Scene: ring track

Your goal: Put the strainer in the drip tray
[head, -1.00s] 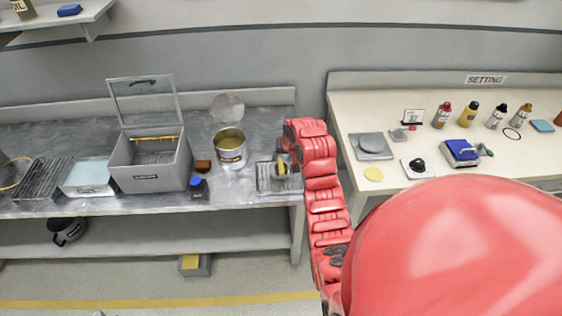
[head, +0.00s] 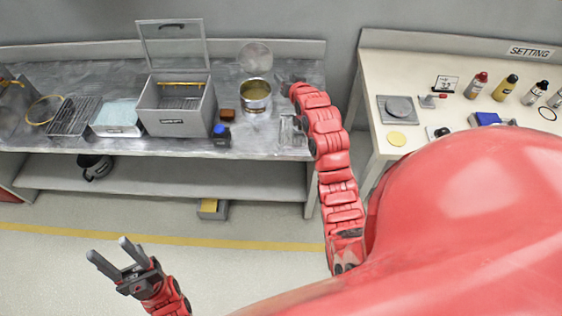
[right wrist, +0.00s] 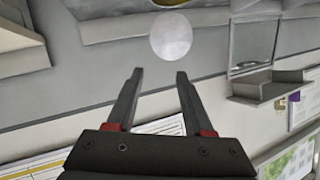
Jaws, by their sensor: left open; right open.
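A low grey tray (head: 287,134), which looks like the drip tray, lies at the right end of the steel bench, partly hidden by my right arm. Something grey seems to stand in it, but I cannot tell whether it is the strainer. A can (head: 258,103) with yellowish contents stands left of it. My right gripper (head: 288,80) is beyond the tray near the wall. The right wrist view shows this gripper (right wrist: 158,76) open and empty, facing the wall. My left gripper (head: 107,247) is open and empty over the floor at lower left.
A lidded grey box (head: 178,122) stands open mid-bench, with a blue-capped bottle (head: 221,137) and brown block (head: 227,115) beside it. A light-blue-topped box (head: 118,117), dark rack (head: 70,117) and yellow ring (head: 42,110) are left. A cream table (head: 385,75) is right.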

